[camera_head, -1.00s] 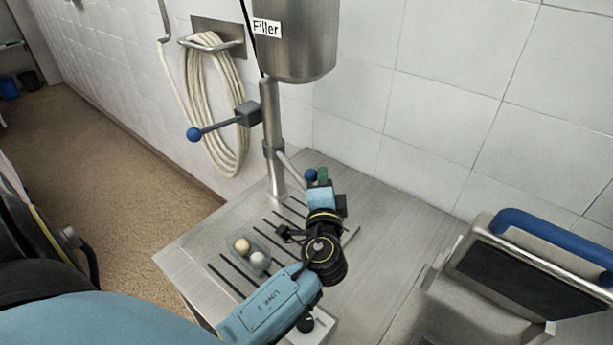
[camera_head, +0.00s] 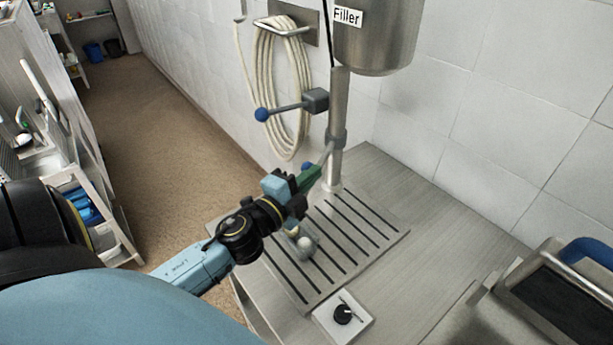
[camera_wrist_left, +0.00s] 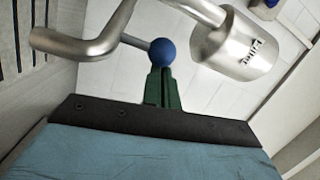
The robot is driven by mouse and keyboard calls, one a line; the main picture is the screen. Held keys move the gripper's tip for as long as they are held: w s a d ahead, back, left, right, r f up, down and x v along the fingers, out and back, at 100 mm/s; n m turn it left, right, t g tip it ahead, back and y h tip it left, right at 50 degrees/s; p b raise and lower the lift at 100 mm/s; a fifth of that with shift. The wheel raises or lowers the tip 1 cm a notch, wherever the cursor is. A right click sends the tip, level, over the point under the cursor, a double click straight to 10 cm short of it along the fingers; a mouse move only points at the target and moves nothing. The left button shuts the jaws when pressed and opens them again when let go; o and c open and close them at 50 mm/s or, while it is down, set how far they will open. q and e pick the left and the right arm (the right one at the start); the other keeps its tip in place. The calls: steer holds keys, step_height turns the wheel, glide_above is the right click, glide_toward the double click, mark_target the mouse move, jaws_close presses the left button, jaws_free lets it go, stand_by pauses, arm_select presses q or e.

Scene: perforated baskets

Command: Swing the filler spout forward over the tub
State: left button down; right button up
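The filler spout (camera_wrist_left: 85,43) is a bent steel pipe in the left wrist view, with a short rod ending in a blue knob (camera_wrist_left: 162,52). In the head view it leaves the steel column (camera_head: 336,115) low down, toward the front left; the knob (camera_head: 307,167) is partly hidden. My left gripper (camera_head: 312,177) has its green fingers together at the knob. In the left wrist view the fingertips (camera_wrist_left: 161,72) lie right against the knob; I cannot tell whether they touch it. My right gripper is out of view.
The Filler tank (camera_head: 375,35) hangs above the column, which also carries a blue-ended lever (camera_head: 262,114). A coiled hose (camera_head: 282,90) hangs on the wall. A dial box (camera_head: 343,316) sits at the grate's front. The steel table (camera_head: 425,215) is clear right of the grate.

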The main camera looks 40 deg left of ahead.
arm_select(q)
steer(key=shift+a+y, duration=0.4)
steer(key=shift+a, duration=0.05)
steer(key=shift+s+a+f, duration=0.1)
steer(key=shift+a+f, duration=0.05)
steer(key=s+d+b, duration=0.1)
steer(key=s+d, duration=0.1)
steer(key=s, duration=0.7)
steer(key=shift+s+d+r+h+b, duration=0.15)
steer(key=shift+d+r+h+b, duration=0.05)
steer(key=shift+d+h+b, duration=0.2)
stand_by(0.4)
